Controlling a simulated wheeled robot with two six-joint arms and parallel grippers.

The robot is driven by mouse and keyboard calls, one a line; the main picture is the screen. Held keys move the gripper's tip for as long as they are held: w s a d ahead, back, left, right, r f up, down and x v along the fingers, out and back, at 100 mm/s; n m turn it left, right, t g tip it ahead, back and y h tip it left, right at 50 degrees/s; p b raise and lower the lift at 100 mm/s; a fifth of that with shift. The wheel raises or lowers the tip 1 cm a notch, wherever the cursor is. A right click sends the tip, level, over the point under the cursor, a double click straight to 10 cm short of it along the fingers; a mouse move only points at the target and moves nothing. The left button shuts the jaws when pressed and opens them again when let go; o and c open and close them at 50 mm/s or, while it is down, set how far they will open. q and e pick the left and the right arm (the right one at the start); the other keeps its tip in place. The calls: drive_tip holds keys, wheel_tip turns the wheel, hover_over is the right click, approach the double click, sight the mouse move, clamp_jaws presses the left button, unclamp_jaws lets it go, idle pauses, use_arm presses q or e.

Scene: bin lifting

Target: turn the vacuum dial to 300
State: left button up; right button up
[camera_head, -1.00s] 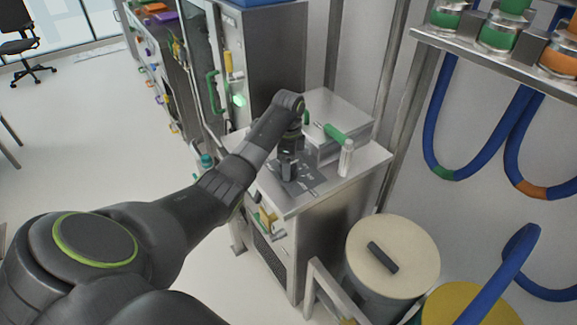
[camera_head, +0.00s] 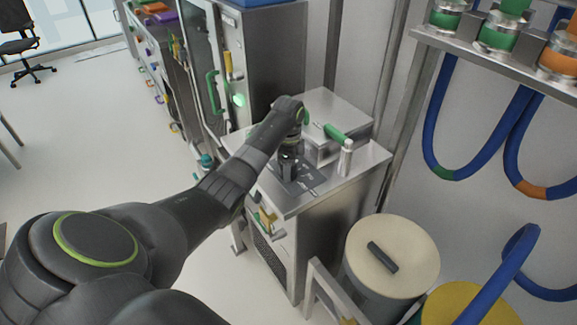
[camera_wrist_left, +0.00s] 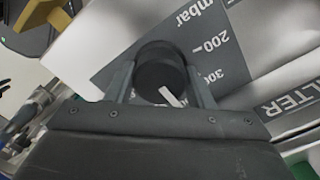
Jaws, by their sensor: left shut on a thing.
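The vacuum dial (camera_wrist_left: 163,72) is a dark round knob on a dark grey scale panel (camera_wrist_left: 130,68), which lies on top of the steel cabinet. A white mark on the dial runs toward the lower right in the left wrist view. White print reads "mbar", "200" and "300"; the "300" (camera_wrist_left: 209,76) is partly hidden by a finger. My left gripper (camera_wrist_left: 160,78) is shut on the dial, one finger on each side. In the head view my left gripper (camera_head: 288,168) points down at the panel (camera_head: 303,182) and hides the dial. My right gripper is not in view.
A steel box (camera_head: 337,112) stands behind the panel, with a green-handled lever (camera_head: 335,132) and a pale cylinder (camera_head: 345,158) nearby. A cream-lidded drum (camera_head: 405,252) stands right of the cabinet (camera_head: 315,245). Blue hoses (camera_head: 432,125) hang at the right.

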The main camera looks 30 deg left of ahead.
use_arm(q)
drive_tip(key=shift+r+n+p, duration=0.25)
drive_tip(key=shift+n+p, duration=1.35)
drive_tip(key=shift+p, duration=0.5)
drive_tip(key=n+p, duration=0.2)
drive_tip(key=shift+f+n, duration=0.1)
drive_tip(key=shift+n, duration=0.3)
drive_tip(key=shift+f+n+p, duration=0.1)
drive_tip(key=shift+n+p, duration=0.45)
drive_tip(key=shift+n, duration=0.25)
drive_tip(key=o, duration=1)
